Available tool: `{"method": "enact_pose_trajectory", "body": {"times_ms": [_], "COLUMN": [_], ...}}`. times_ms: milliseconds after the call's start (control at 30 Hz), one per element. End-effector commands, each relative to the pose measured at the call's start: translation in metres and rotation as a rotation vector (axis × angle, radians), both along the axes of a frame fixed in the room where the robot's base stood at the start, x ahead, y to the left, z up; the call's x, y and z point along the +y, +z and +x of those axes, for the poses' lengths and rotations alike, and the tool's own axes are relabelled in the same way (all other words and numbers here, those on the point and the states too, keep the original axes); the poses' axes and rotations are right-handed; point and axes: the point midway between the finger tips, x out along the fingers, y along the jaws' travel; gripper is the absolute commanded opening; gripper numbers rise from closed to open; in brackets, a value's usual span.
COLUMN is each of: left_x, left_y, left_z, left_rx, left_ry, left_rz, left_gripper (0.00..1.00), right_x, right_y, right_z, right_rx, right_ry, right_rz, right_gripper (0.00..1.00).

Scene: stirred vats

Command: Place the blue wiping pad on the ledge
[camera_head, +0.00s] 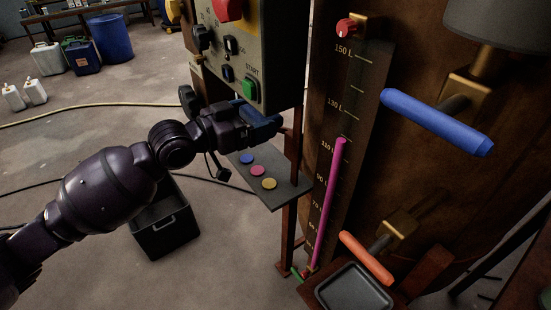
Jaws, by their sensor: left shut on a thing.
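My left gripper (262,118) reaches in from the left, just under the control box. It is shut on a dark blue pad (264,131), which is partly hidden by the gripper and in shadow. The ledge (275,197) is a narrow grey shelf below the control box, with blue, pink and yellow discs on it. The gripper and pad are above the far end of the ledge; I cannot tell whether the pad touches it. My right gripper is not in view.
The control box (278,62) hangs close above the gripper. A rusty vat with a pink level gauge (329,200), blue handle (437,121) and orange handle (367,258) stands right. A black bin (166,238) is on the floor below my arm. A tray (352,288) is at the bottom.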

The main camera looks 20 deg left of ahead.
Motion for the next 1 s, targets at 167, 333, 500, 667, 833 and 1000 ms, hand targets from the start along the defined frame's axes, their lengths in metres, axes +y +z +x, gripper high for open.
{"method": "enact_pose_trajectory", "body": {"times_ms": [167,333,500,667,833,1000], "left_x": [0.008,0.008,0.008,0.008,0.008,0.008], "left_y": [-0.008,-0.033,-0.053,-0.063,-0.093,-0.102], "left_z": [0.004,0.004,0.004,0.004,0.003,0.003], "left_rx": [-0.029,-0.025,-0.027,-0.027,-0.021,-0.03], "left_ry": [0.02,0.02,0.02,0.019,0.019,0.019], "left_rz": [-0.026,-0.027,-0.027,-0.026,-0.026,-0.026], "left_gripper": [0.64,0.64,0.64,0.64,0.64,0.64], "right_x": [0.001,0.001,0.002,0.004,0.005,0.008], "right_y": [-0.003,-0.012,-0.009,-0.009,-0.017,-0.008], "right_z": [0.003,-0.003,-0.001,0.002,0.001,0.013], "right_rx": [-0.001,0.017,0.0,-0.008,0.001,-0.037], "right_ry": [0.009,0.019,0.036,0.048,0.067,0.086], "right_rz": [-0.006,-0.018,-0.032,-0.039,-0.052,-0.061], "right_gripper": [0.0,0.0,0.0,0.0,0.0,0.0]}}
